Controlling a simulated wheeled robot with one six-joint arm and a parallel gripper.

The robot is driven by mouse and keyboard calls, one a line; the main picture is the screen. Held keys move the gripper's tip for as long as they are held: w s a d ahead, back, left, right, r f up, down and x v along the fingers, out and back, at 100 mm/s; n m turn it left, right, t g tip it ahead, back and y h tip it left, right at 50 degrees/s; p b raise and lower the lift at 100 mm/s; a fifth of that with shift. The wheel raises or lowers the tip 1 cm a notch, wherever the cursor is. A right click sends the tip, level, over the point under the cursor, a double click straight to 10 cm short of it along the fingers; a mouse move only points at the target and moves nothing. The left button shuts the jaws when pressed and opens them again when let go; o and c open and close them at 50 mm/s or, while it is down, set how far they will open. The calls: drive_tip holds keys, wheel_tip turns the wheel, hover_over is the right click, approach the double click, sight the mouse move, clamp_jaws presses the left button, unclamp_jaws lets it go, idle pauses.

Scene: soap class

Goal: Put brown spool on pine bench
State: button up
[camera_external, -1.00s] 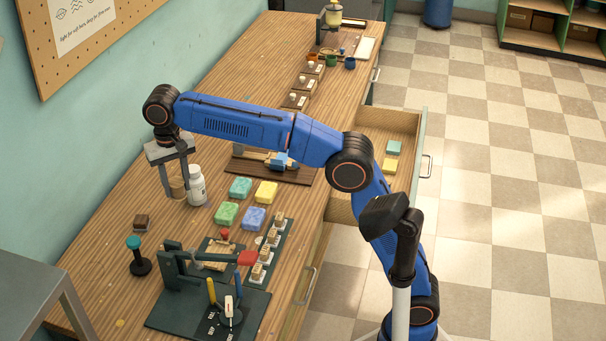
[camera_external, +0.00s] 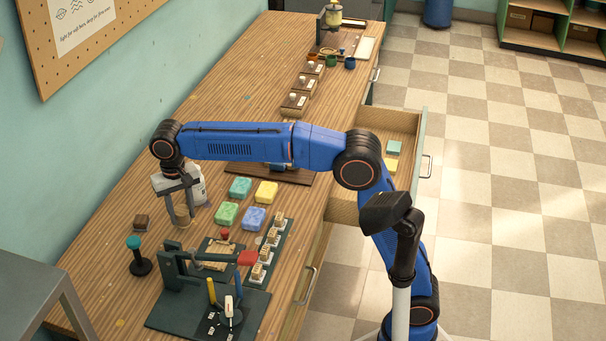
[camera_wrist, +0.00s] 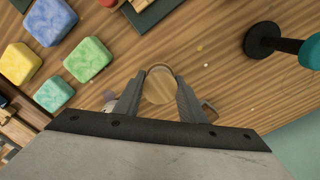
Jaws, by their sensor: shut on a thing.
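The brown spool (camera_external: 182,216) is between the two grey fingers of my gripper (camera_external: 180,207), which is shut on it. In the wrist view the spool (camera_wrist: 160,86) shows end-on as a round tan disc between the fingertips (camera_wrist: 160,95). The pine bench (camera_external: 108,281) is the long wood-grained worktop beneath the gripper. The spool is over its left part, close to the surface. I cannot tell whether its base touches the bench.
A white bottle (camera_external: 200,183) stands just behind the gripper. Several coloured soaps, such as the green one (camera_external: 227,213), lie to the right. A drawer (camera_external: 395,125) is open.

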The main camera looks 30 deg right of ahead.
sight(183, 220)
drive_tip(key=shift+f, duration=1.55)
drive_tip(key=shift+f, duration=0.1)
drive_tip(key=o, duration=1)
wheel_tip(183, 220, up, 11)
drive_tip(key=shift+f, duration=0.1)
drive_tip(key=shift+r, duration=0.7)
